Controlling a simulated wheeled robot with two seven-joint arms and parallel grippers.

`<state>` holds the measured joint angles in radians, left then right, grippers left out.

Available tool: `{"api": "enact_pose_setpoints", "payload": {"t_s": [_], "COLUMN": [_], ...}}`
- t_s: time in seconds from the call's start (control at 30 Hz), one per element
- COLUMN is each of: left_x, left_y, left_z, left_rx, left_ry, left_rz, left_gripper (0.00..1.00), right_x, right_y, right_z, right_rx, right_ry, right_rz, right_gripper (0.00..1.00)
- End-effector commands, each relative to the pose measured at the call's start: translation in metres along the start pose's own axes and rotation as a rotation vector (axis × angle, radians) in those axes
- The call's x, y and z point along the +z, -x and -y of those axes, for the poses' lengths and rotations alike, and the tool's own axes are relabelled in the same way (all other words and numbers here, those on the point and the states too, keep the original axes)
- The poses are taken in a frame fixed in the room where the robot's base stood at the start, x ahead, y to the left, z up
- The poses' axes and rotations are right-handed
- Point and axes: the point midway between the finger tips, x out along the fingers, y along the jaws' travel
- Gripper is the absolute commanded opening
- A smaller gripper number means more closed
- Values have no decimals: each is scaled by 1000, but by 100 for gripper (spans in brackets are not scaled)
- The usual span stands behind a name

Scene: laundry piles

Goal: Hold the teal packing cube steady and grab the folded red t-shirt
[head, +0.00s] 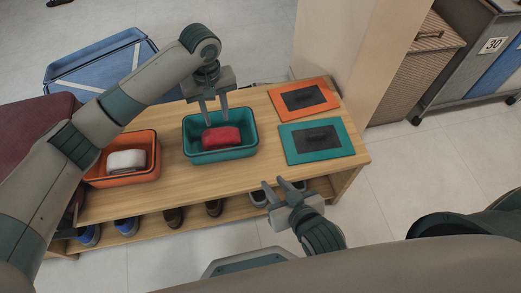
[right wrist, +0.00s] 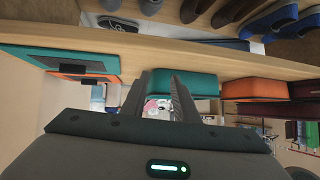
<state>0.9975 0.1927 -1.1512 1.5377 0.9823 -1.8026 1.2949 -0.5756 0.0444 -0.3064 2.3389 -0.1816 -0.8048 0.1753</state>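The teal packing cube (head: 219,155) is an open-topped bin on the wooden bench, and it also shows side-on in the right wrist view (right wrist: 184,82). The folded red t-shirt (head: 221,138) lies inside it. My left gripper (head: 216,121) points down over the back part of the cube. Its fingers are apart, with nothing seen between them, close to the shirt's back edge; I cannot tell if they touch. My right gripper (head: 279,182) is open and empty at the bench's front edge, right of and apart from the cube. Its spread fingers show in the right wrist view (right wrist: 160,88).
An orange bin (head: 125,178) with a folded white cloth (head: 126,160) stands left on the bench (head: 255,178). An orange lid (head: 325,86) and a teal lid (head: 335,153) lie flat at the right. Shoes sit on the shelf below. A tall wooden panel rises behind the lids.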

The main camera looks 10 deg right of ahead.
Motion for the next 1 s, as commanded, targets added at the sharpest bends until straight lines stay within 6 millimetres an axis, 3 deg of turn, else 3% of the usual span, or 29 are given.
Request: {"api": "enact_pose_setpoints", "payload": {"t_s": [0.3,0.43,1.0], "left_x": [0,0,0], "left_y": [0,0,0], "left_z": [0,0,0], "left_rx": [0,0,0], "left_ry": [0,0,0], "left_rz": [0,0,0], "left_gripper": [31,31,31], "right_x": [-60,-76,-84], "right_y": [-26,-30,-33], "right_z": [6,9,10], "right_rx": [145,175,189], "right_ry": [-44,-51,-55], "right_rz": [-160,-205,-226], "right_gripper": [27,27,27]}}
